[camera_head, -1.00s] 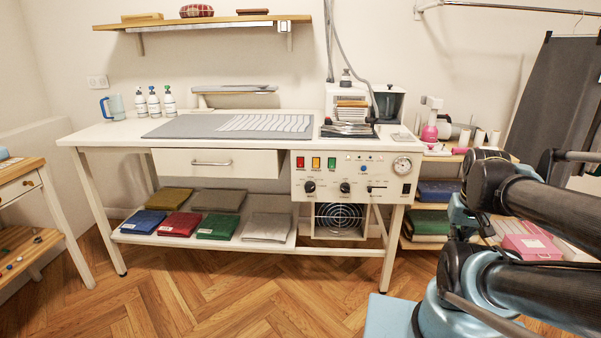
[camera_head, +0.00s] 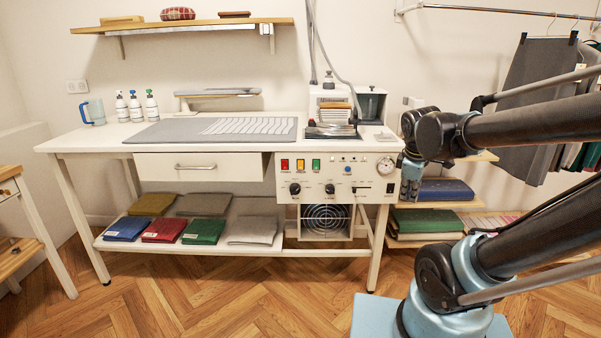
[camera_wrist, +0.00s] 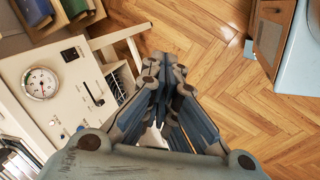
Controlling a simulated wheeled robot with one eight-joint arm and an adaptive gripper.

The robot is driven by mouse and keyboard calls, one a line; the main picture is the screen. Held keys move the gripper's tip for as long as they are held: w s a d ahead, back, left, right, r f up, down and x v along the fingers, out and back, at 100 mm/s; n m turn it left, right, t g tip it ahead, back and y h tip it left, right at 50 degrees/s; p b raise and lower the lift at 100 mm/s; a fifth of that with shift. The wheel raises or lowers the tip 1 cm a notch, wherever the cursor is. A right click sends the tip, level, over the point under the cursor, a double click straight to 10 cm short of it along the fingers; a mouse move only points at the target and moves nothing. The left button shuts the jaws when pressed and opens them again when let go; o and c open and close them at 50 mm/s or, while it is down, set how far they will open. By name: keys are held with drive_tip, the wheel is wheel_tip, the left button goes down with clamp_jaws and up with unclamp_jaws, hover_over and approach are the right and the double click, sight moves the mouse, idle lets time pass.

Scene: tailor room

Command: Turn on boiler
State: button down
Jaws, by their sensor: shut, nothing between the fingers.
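The boiler's control panel (camera_head: 335,180) is on the front of the white ironing table, right of the drawer. It has red (camera_head: 284,164), yellow (camera_head: 300,165) and green (camera_head: 316,165) rocker switches, black knobs, a blue button (camera_head: 347,170), a gauge (camera_head: 386,164) and a black switch (camera_head: 390,187). My gripper (camera_head: 409,188) hangs just right of the panel's right end, apparently apart from it. In the wrist view my gripper (camera_wrist: 165,72) is shut and empty; the gauge (camera_wrist: 41,82) and black switch (camera_wrist: 69,54) lie to its left. The coloured switches are not clearly visible there.
The boiler unit (camera_head: 332,105) stands on the table's right end with a hose rising from it. Shelves with folded fabric (camera_head: 428,221) stand close behind my gripper. A hanging rail with trousers (camera_head: 540,80) is at the right. The floor before the table is clear.

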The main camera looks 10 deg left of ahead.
sight(301, 165)
drive_tip(key=w+a+r+n+t, duration=0.1)
drive_tip(key=w+a+n, duration=0.2)
drive_tip(key=a+n, duration=0.5)
drive_tip(key=w+a+r+n+t+y, duration=0.1)
drive_tip(key=w+a+n, duration=0.2)
drive_tip(key=a+n, duration=0.5)
drive_tip(key=w+a+r+n+t+y, duration=0.1)
drive_tip(key=a+n, duration=0.7)
drive_tip(key=a, duration=1.1)
drive_tip(key=shift+w+a+r+n, duration=0.3)
drive_tip(key=shift+w+a, duration=0.05)
drive_tip(key=shift+w, duration=0.55)
drive_tip(key=shift+w+a+f, duration=0.4)
drive_tip(key=shift+w+f, duration=1)
drive_tip(key=shift+w, duration=0.25)
drive_tip(key=shift+w+a+f, duration=0.35)
drive_tip(key=shift+w+f, duration=1.05)
drive_tip(key=shift+w, duration=0.25)
drive_tip(key=shift+w+a+f, duration=0.4)
drive_tip(key=shift+w+f, duration=1)
drive_tip(key=shift+w, duration=0.25)
